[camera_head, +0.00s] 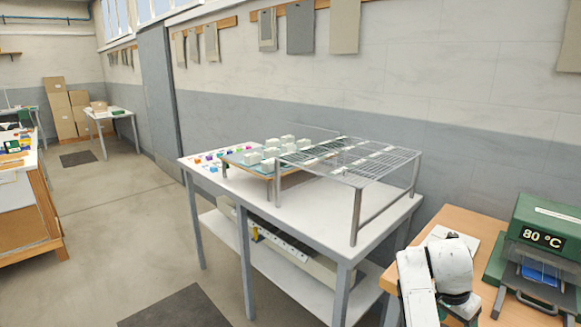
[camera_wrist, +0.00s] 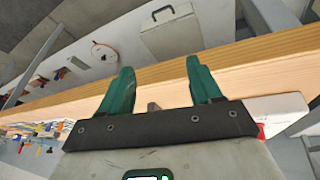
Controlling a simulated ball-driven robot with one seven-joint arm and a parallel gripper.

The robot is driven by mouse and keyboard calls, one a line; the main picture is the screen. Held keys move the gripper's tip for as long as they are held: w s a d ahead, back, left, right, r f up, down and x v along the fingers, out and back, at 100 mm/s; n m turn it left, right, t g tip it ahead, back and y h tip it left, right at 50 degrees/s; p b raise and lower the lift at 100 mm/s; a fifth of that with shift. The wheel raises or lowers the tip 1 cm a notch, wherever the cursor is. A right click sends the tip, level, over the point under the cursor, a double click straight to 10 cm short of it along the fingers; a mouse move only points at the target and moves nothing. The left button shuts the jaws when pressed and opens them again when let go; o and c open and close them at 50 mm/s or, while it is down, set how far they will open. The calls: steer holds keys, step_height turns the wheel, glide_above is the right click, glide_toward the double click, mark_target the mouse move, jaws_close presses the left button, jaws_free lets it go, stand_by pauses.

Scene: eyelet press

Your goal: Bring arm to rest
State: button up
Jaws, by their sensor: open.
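My gripper (camera_wrist: 160,68) shows in the wrist view with its two green fingers spread apart. Nothing is between the fingers; it is open and empty. Behind the fingers runs a pale wooden edge (camera_wrist: 265,60); I cannot tell the gap between them. In the head view my white arm (camera_head: 432,275) is folded at the lower right, in front of the wooden bench (camera_head: 458,222). The gripper itself cannot be made out in the head view.
A green press marked 80 °C (camera_head: 545,240) stands on the bench, right of my arm. A white table (camera_head: 385,215) with a wire rack (camera_head: 375,165) and several pale blocks (camera_head: 270,153) stands left of the bench. Open floor (camera_head: 115,230) lies further left.

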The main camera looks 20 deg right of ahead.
steer(key=s+a+f+n, duration=0.5)
steer(key=s+a+f, duration=0.1)
steer(key=a+f, duration=0.2)
steer(key=s+a+f+n+t+y, duration=0.1)
steer(key=s+a+f+n+y, duration=0.1)
steer(key=s+a+n, duration=0.3)
steer(key=s+a+f+n+y, duration=0.2)
steer(key=s+a+n, duration=0.4)
steer(key=s+a, duration=0.6)
steer(key=shift+s+a+t, duration=0.15)
steer(key=shift+a+t, duration=0.25)
steer(key=shift+a, duration=0.35)
steer(key=shift+c, duration=0.2)
